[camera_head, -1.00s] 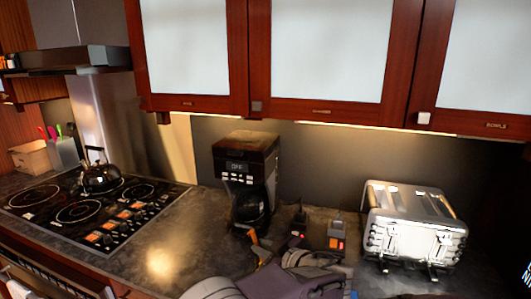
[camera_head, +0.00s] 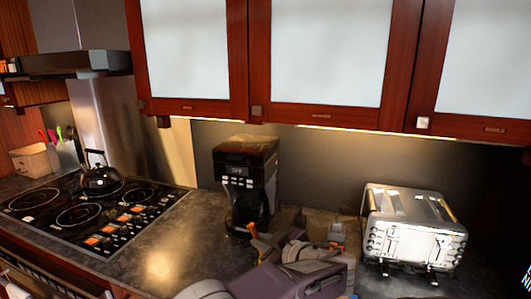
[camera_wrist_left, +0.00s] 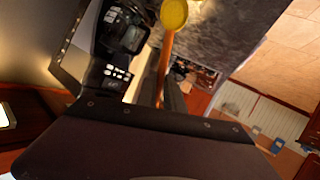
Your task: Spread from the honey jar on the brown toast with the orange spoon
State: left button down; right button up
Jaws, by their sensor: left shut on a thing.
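The orange spoon shows in the left wrist view, with its yellow bowl (camera_wrist_left: 173,14) at the top and its orange handle (camera_wrist_left: 164,68) running down behind my dark wrist. My left gripper (camera_head: 268,243) is shut on the spoon, low in the middle of the head view, in front of the coffee maker; the wrist hides the grip itself. A small dark item with an orange part (camera_head: 337,232) stands behind my left arm, mostly covered; I cannot tell whether it is the honey jar. I cannot make out the brown toast. My right gripper is not in view.
A black coffee maker (camera_head: 245,182) stands at the back of the counter. A shiny toaster (camera_head: 414,232) stands to the right. A stove (camera_head: 80,212) with a black kettle (camera_head: 100,178) is at the left. The counter (camera_head: 165,250) between stove and arm is clear.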

pick_arm(q)
notch_tip(320, 180, down, 7)
jog(key=p, duration=0.1)
jog(key=shift+r+p, duration=0.2)
jog(key=shift+p, duration=0.2)
jog(key=shift+w, duration=0.1)
